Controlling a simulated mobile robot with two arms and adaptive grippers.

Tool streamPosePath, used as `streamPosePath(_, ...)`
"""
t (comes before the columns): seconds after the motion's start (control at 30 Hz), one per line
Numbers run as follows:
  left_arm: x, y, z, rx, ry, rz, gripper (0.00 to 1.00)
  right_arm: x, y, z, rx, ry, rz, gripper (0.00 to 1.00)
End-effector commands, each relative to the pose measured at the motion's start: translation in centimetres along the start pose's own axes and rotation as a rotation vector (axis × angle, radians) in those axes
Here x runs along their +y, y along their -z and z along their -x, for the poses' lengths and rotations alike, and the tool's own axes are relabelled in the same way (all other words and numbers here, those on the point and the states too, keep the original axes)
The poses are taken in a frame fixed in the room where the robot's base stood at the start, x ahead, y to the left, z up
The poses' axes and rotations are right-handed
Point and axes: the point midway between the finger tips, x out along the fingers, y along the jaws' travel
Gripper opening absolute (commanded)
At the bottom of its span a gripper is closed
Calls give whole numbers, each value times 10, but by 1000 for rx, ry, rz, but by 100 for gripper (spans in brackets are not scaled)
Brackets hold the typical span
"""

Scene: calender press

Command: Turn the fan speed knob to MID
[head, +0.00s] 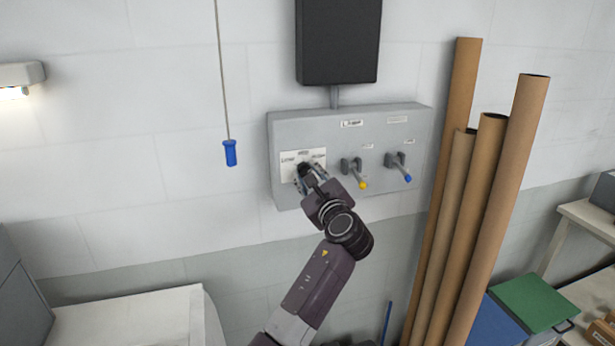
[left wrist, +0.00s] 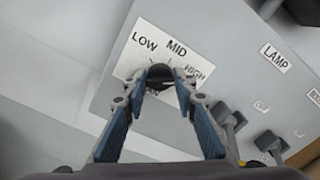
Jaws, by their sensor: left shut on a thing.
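The fan speed knob (left wrist: 160,73) is dark and sits on a white plate (left wrist: 132,60) marked LOW, MID and HIGH, on the left part of a grey wall panel (head: 300,125). In the left wrist view, LOW is to the knob's left, MID above it and HIGH to its right. My left gripper (left wrist: 161,84) is shut on the knob, one finger on each side. In the head view, the left gripper (head: 307,176) covers most of the knob. Which mark the knob points to cannot be told. My right gripper is not in view.
Two levers, one yellow-tipped (head: 363,185) and one blue-tipped (head: 408,178), stick out right of the knob. A blue pull handle (head: 230,153) hangs on a cord to the left. Tall cardboard tubes (head: 491,210) lean at the right. A black box (head: 338,40) is above.

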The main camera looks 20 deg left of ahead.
Motion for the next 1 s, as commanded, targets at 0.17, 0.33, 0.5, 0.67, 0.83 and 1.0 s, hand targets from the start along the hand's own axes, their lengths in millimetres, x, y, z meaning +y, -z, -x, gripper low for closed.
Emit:
streamPosePath(0.17,2,3,0,0,0,116,2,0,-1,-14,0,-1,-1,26)
streamPosePath(0.33,4,4,0,0,-1,270,2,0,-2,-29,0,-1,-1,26)
streamPosePath(0.5,4,4,0,1,0,432,2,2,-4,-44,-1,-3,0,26)
streamPosePath(0.67,5,5,0,0,-1,580,2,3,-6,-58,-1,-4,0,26)
streamPosePath(0.83,5,4,0,0,-2,723,2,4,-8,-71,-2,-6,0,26)
streamPosePath(1.0,5,4,0,0,-2,835,2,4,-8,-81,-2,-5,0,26)
